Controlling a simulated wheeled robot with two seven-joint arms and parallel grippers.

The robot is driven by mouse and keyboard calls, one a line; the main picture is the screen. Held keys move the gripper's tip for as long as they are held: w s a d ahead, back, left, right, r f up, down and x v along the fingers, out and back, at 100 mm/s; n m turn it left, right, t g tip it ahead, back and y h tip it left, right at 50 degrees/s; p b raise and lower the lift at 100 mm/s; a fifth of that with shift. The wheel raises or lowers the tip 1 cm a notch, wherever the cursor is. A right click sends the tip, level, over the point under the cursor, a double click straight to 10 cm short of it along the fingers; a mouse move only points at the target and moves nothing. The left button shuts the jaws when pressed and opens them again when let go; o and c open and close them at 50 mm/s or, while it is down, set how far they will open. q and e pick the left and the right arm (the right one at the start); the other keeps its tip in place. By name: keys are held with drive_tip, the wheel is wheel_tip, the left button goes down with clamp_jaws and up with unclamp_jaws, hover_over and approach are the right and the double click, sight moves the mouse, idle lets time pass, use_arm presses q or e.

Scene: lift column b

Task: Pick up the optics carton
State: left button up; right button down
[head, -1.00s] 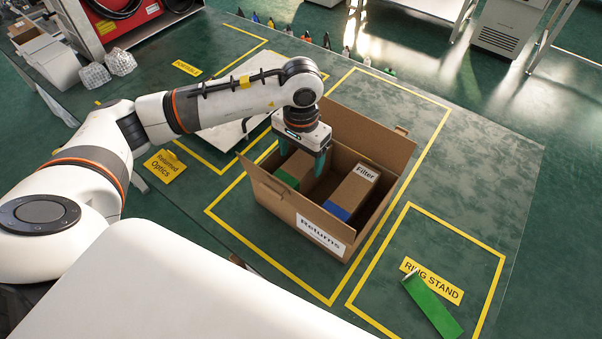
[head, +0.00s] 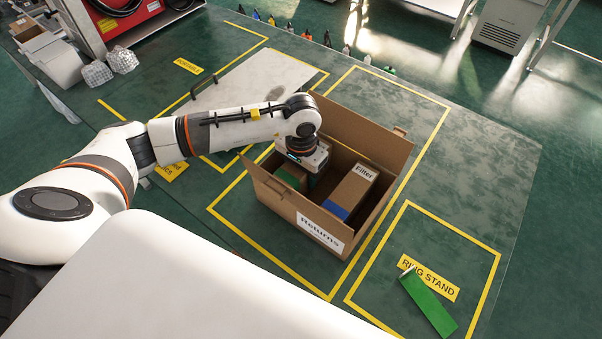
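A brown carton (head: 291,178) with a green band stands inside the open Returns box (head: 272,198), at its left side. Its label is hidden, so I cannot read whether it is the optics carton. A second carton (head: 352,190), marked Filter and with a blue band, stands to its right in the same box. My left gripper (head: 306,168) points down into the box, low over the green-banded carton. Its fingers are mostly hidden, so I cannot tell whether they grip it. My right gripper is not in view.
The box's raised flap (head: 366,132) stands at the back. A pale flat panel (head: 255,78) lies behind my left arm. The table right of the box is mostly clear.

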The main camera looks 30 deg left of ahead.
use_arm(q)
drive_tip(key=c, duration=0.6)
drive_tip(key=shift+c, duration=0.5)
drive_tip(key=shift+r, duration=0.15)
